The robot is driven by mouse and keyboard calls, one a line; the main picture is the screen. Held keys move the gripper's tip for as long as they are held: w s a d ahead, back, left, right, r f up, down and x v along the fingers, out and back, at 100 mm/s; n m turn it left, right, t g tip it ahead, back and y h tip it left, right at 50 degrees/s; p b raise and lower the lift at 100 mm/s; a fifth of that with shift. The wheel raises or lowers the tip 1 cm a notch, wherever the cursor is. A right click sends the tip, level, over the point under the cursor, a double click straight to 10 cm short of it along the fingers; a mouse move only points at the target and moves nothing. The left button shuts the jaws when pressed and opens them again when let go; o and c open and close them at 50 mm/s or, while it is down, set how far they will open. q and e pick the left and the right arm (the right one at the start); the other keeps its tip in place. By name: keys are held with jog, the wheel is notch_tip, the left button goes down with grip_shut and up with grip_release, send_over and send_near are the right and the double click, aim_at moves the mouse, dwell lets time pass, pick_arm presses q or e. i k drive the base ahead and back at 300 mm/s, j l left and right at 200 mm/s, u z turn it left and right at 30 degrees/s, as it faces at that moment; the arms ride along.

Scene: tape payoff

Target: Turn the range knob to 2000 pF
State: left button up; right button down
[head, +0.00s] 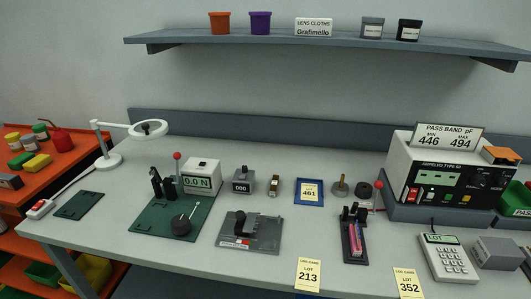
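The capacitance meter (449,153) stands at the right of the bench in the head view, a white and dark box with a small display (437,178). A dark round knob (480,185) with markings around it sits on the right of its front panel. The markings and the knob's pointer are too small to read, so I cannot tell its setting. A pass band card (447,138) on top reads MIN 446 and MAX 494. Neither of my grippers is in view.
A calculator-like keypad (447,257) and a grey box (495,253) stand in front of the meter. A fixture with a red-knobbed lever (355,235) stands to its left. Lot cards (408,283) lie at the front edge. A shelf (330,41) hangs above.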

aim_at(477, 180)
jog(key=z, duration=1.4)
jog(key=i+l, duration=0.15)
jog(key=l, duration=0.15)
jog(key=i+l+u, duration=0.1)
jog(key=i+l, duration=0.05)
jog(key=l, duration=0.1)
